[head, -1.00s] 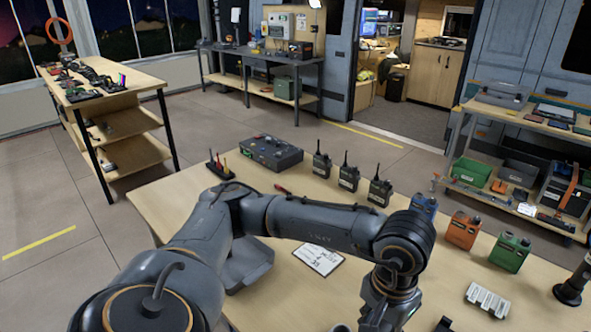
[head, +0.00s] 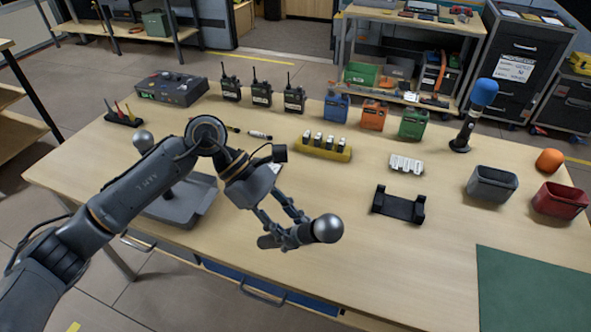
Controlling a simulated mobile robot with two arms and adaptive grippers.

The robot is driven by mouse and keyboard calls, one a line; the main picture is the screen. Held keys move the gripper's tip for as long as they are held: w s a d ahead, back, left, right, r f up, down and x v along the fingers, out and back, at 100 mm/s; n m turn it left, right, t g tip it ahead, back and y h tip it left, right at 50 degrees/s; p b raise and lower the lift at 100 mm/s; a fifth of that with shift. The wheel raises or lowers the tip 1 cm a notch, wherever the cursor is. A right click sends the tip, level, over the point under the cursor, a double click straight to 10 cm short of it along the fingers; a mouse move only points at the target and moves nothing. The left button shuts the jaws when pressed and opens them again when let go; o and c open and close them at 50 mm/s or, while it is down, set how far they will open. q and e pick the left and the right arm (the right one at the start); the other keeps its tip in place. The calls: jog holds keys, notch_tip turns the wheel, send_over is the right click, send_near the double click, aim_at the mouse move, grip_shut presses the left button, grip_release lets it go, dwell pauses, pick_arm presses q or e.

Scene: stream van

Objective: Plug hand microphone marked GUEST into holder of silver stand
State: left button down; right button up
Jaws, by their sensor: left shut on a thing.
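My left gripper (head: 290,236) is shut on a dark hand microphone with a grey ball head (head: 327,228). It holds the microphone lying nearly level over the front of the table, head to the right. No GUEST marking can be read on it. Another grey ball-headed microphone (head: 143,140) shows behind my left arm; the arm hides most of it and whatever bears it. A microphone with a blue foam top (head: 485,92) stands upright on a dark stand (head: 460,145) at the back right. I cannot make out a silver stand with an empty holder. My right gripper is not in view.
A grey tray (head: 205,195) lies under my left arm. A black cradle (head: 398,205), a yellow block with several batteries (head: 322,150), radios (head: 261,92), a grey bin (head: 492,184) and a red bin (head: 559,200) stand around. The table's front middle is clear.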

pick_arm(q)
jog(key=w+r+n+t+h+b, duration=0.1)
jog(key=w+r+n+t+h, duration=0.4)
jog(key=w+n+t, duration=0.4)
jog(key=n+t+h, duration=0.1)
jog(key=n+t, duration=0.1)
jog(key=t, duration=0.2)
jog(key=shift+d+r+h, duration=0.25)
jog(key=shift+r+h, duration=0.15)
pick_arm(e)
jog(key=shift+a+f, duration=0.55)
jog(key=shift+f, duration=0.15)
pick_arm(q)
jog(key=shift+w, duration=0.1)
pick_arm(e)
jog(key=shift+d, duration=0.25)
pick_arm(q)
notch_tip(320, 180, down, 5)
jog(key=b, duration=0.4)
jog(key=shift+r, duration=0.15)
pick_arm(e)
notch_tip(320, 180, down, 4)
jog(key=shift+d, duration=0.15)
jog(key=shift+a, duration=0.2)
